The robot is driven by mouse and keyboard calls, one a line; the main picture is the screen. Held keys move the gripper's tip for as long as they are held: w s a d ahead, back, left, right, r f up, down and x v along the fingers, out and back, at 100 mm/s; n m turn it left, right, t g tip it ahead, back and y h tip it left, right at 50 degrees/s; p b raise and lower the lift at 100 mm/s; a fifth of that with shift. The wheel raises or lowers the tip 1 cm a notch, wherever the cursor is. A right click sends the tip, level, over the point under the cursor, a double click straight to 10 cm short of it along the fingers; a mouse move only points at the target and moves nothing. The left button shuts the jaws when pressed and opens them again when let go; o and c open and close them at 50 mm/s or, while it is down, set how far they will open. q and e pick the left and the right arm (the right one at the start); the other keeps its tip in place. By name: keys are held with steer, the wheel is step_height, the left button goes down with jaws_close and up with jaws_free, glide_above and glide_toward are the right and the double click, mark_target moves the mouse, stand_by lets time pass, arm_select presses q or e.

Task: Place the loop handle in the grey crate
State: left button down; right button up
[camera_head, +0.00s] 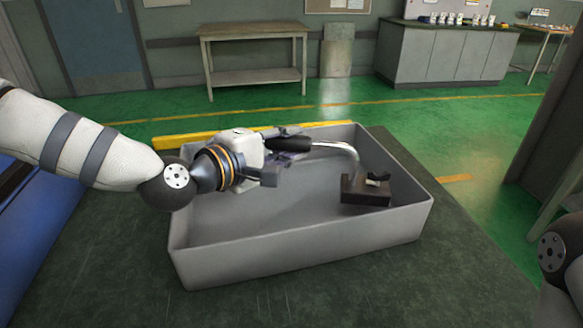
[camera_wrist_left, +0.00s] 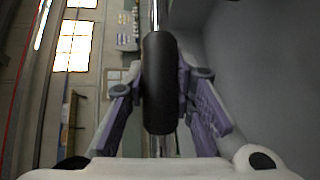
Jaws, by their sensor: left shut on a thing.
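The loop handle has a black grip (camera_head: 292,145) and a bent silver rod (camera_head: 345,150). My left gripper (camera_head: 276,160) is shut on the black grip, above the inside of the grey crate (camera_head: 300,252). The rod runs right and bends down to a dark block (camera_head: 365,191) in the crate's right part. I cannot tell whether the block rests on the crate floor. In the left wrist view the black grip (camera_wrist_left: 160,85) stands between the two fingers of my left gripper (camera_wrist_left: 168,108). My right gripper is out of view.
The crate stands on a dark green table (camera_head: 120,265), with its walls around the held handle. A yellow bar (camera_head: 190,138) lies behind the crate. The table has bare room in front of the crate. A wooden workbench (camera_head: 255,52) stands far behind.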

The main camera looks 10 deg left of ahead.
arm_select(q)
steer(key=shift+w+f+b, duration=0.2)
steer(key=shift+f+b, duration=0.15)
steer(key=shift+f, duration=1.8)
steer(key=c, duration=1.4)
jaws_free()
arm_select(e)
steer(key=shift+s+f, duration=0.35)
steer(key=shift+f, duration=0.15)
arm_select(q)
steer(key=shift+o, duration=0.2)
steer(key=p+v, duration=0.2)
steer(key=v, duration=1)
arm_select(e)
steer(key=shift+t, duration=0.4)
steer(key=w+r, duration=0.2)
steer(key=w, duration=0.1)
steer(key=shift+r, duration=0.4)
arm_select(q)
steer(key=shift+s, duration=0.1)
